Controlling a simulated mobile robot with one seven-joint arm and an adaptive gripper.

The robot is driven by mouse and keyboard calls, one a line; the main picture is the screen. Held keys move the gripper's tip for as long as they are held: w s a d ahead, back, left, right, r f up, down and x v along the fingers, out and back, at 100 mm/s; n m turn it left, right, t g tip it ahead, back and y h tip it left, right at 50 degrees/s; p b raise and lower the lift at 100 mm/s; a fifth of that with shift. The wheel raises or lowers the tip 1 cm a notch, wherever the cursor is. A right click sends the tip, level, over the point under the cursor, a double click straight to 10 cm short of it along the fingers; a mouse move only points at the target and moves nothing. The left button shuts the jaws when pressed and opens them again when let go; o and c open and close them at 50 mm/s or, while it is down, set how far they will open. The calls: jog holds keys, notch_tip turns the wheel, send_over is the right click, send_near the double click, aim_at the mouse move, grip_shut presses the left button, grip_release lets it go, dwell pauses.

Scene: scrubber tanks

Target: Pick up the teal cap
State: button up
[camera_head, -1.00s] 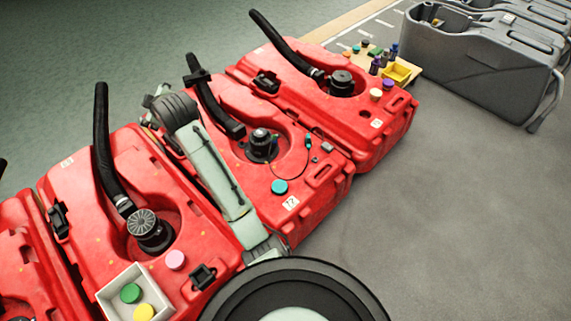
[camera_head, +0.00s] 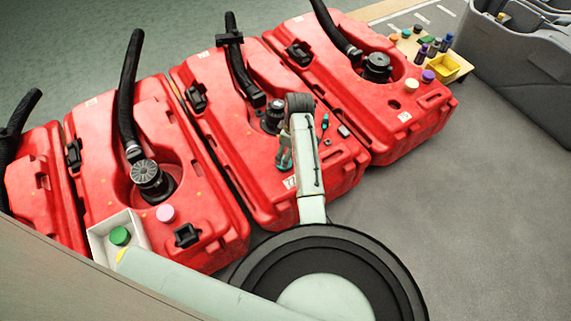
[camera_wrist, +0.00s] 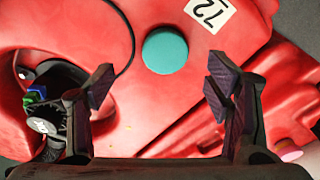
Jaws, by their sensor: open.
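The teal cap (camera_wrist: 165,50) lies on the top of a red tank, beside a white number label, in the wrist view. It sits ahead of and roughly between my fingertips, apart from them. My gripper (camera_wrist: 160,88) is open with nothing between its fingers. In the head view my arm reaches over the middle red tank (camera_head: 235,150), and I cannot make out the cap clearly there, around the gripper end.
A black filler fitting (camera_wrist: 50,115) with a thin cable is left of my gripper. A white box (camera_head: 105,232) with a green cap (camera_head: 120,236) and a pink cap (camera_head: 165,213) are on the left tank. A yellow tray (camera_head: 441,68) and bottles stand at upper right.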

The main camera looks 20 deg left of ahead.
jog(key=shift+s+a+f, duration=0.1)
jog(key=shift+a+f, duration=0.1)
jog(key=shift+f, duration=0.8)
jog(key=shift+s+a+f, duration=0.1)
jog(key=shift+a+f, duration=0.05)
jog(key=shift+f, duration=0.85)
jog(key=shift+s+a+f, duration=0.1)
jog(key=shift+a+f, duration=0.1)
jog(key=shift+f, duration=0.8)
jog(key=shift+c, duration=0.3)
jog(key=c, duration=1)
